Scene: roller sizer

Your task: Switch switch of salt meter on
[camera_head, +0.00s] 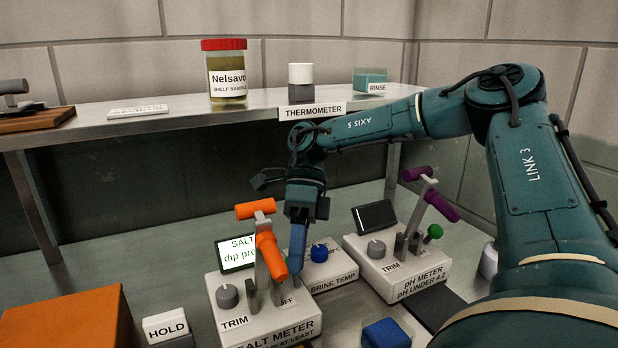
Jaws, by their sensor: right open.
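The salt meter (262,326) is a white box in the lower middle, with a small screen (236,252) reading "SALT dip pro…". A grey bracket on it carries an orange-handled lever (270,257), and a second orange bar (255,208) shows above. A grey TRIM knob (227,296) is at its left; a partly covered label ending in "FF" is by the lever's foot. My right gripper (298,258) points down just right of the orange handle, its blue finger partly behind it; contact cannot be told. It is open. My left gripper is out of view.
The brine temp box (331,275) with a blue knob and the pH meter (398,268) with purple handles stand to the right. A HOLD block (166,327) and an orange block (62,320) are at left. A shelf (185,112) with a jar crosses behind.

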